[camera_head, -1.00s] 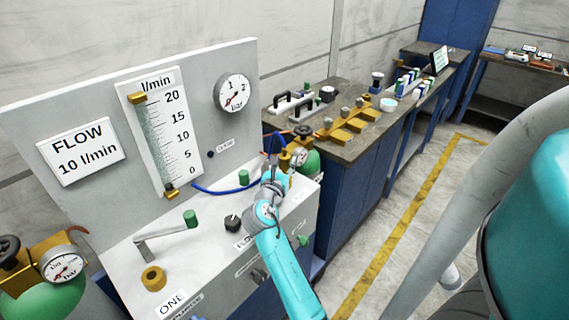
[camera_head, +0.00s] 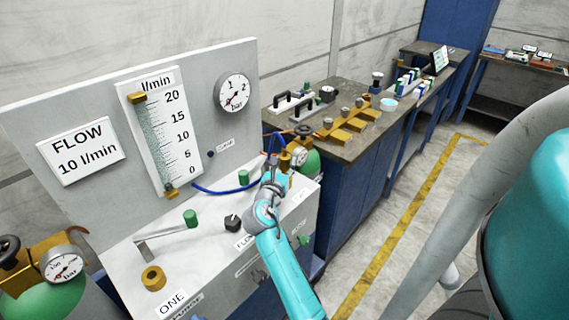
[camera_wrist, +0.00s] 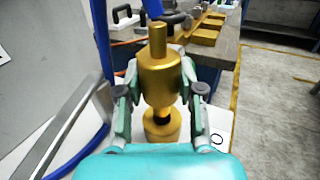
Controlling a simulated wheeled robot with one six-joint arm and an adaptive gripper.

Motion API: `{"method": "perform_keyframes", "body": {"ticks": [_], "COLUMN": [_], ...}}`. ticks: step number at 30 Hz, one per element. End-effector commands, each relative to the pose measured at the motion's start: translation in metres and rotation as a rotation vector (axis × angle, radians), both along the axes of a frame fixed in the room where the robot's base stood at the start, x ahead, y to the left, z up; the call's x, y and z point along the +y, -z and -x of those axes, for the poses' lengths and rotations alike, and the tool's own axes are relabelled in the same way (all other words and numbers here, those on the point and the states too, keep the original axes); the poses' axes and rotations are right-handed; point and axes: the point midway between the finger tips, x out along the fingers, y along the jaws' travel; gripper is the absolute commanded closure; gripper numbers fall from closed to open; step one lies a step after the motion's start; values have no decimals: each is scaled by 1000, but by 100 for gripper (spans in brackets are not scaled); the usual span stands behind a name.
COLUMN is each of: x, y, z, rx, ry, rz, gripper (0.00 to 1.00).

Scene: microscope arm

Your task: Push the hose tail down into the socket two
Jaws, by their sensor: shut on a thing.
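My gripper (camera_wrist: 160,95) is shut on the brass hose tail (camera_wrist: 158,78), with one finger on each side of it. The hose tail stands about upright, its narrow stem upward. Directly below it in the wrist view is a brass socket (camera_wrist: 161,129), on a white surface beside a partly hidden label. A dark band shows between tail and socket; I cannot tell how far the tail's lower end is inside. In the head view my gripper (camera_head: 273,170) is at the right end of the panel's bench, where the arm hides most of the tail and socket.
A blue hose (camera_head: 215,190) curves from the panel toward my gripper and passes left of it in the wrist view (camera_wrist: 103,60). Socket one (camera_head: 153,278), a metal lever (camera_head: 160,233), green knobs and a black knob (camera_head: 232,222) are to the left. A gauge (camera_head: 299,156) is close behind.

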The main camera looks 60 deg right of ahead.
Motion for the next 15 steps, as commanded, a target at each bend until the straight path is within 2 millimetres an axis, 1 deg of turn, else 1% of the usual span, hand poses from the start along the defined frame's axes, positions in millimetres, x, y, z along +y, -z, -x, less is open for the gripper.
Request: {"method": "perform_keyframes", "body": {"ticks": [15], "x": [0], "y": [11], "z": [0], "rx": [0], "ry": [0], "rz": [1], "gripper": [100]}}
